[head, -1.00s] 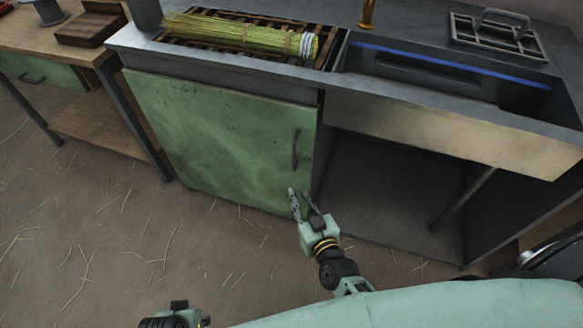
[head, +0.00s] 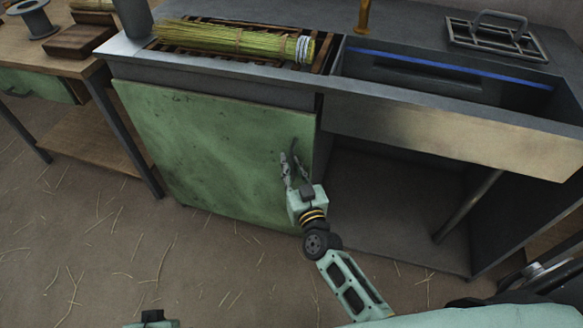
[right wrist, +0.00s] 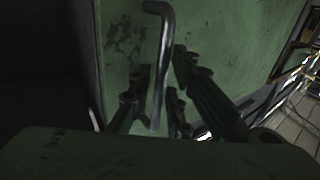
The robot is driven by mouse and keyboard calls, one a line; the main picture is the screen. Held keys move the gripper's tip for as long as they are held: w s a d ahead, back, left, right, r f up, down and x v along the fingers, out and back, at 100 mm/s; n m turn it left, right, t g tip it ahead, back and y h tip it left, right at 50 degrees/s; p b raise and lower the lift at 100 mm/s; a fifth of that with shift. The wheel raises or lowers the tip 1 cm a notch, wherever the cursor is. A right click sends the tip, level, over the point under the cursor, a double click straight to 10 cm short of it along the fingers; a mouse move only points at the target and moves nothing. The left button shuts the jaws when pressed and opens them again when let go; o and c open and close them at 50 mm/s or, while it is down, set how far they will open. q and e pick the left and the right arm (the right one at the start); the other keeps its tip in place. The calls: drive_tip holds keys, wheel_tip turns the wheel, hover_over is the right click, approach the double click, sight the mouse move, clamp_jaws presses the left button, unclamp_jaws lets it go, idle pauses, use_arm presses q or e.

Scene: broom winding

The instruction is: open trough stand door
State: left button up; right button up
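Part of the handle is hidden by the gripper in the head view. At the bottom left only a bit of my left arm shows; its fingers are out of view.
A straw bundle (head: 235,40) lies on a slatted rack on the counter. The sink trough (head: 450,80) and an open bay (head: 390,200) are to the right. A wooden table (head: 60,70) stands at the left. The straw-strewn floor (head: 130,260) before the door is clear.

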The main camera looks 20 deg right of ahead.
drive_tip(key=shift+c, duration=0.5)
clamp_jaws()
